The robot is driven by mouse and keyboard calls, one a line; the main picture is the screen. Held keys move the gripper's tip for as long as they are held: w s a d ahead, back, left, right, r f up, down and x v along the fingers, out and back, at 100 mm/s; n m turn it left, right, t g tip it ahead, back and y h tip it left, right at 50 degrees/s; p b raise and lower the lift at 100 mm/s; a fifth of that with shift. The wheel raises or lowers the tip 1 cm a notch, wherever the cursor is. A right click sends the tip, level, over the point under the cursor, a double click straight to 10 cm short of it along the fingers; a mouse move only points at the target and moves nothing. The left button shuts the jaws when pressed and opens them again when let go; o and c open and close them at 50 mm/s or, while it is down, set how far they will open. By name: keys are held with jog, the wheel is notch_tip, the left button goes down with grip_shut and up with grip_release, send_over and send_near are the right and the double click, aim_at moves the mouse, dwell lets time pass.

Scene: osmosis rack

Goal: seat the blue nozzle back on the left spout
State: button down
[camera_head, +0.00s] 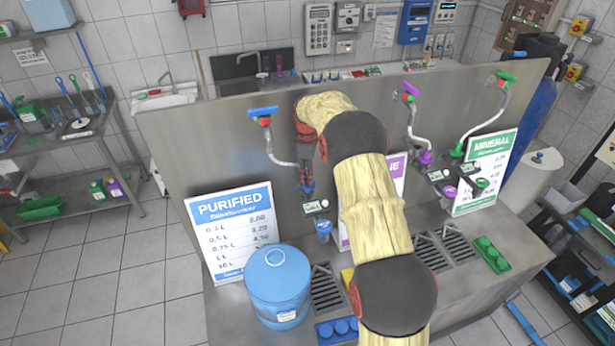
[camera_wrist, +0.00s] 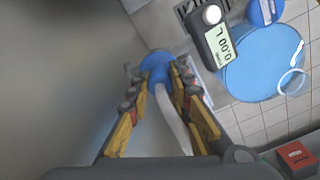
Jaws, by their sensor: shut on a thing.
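The blue nozzle (camera_wrist: 157,61) sits between my fingertips in the wrist view, and my gripper (camera_wrist: 160,72) is shut on it. In the head view my gripper (camera_head: 307,177) points down beside the steel panel, with the blue nozzle (camera_head: 307,187) at its tips. The left spout's white hose (camera_head: 280,160) curves down from a blue-handled valve (camera_head: 263,113) to the gripper. The hose (camera_wrist: 172,115) runs between the fingers to the nozzle in the wrist view. I cannot tell whether the nozzle is fully seated on the hose end.
A meter (camera_wrist: 214,45) reading 0.00 L is just beyond the nozzle. A large blue bottle (camera_head: 280,287) and a PURIFIED sign (camera_head: 230,228) stand front left. My arm hides part of the middle spout's area.

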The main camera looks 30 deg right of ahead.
jog(key=shift+f, duration=0.3)
jog(key=c, duration=1.5)
grip_release()
jog(key=shift+c, duration=0.2)
jog(key=shift+o, duration=0.6)
jog(key=o, duration=0.5)
jog(key=shift+r, duration=0.15)
jog(key=shift+r+p, duration=1.6)
jog(key=shift+r, duration=1.8)
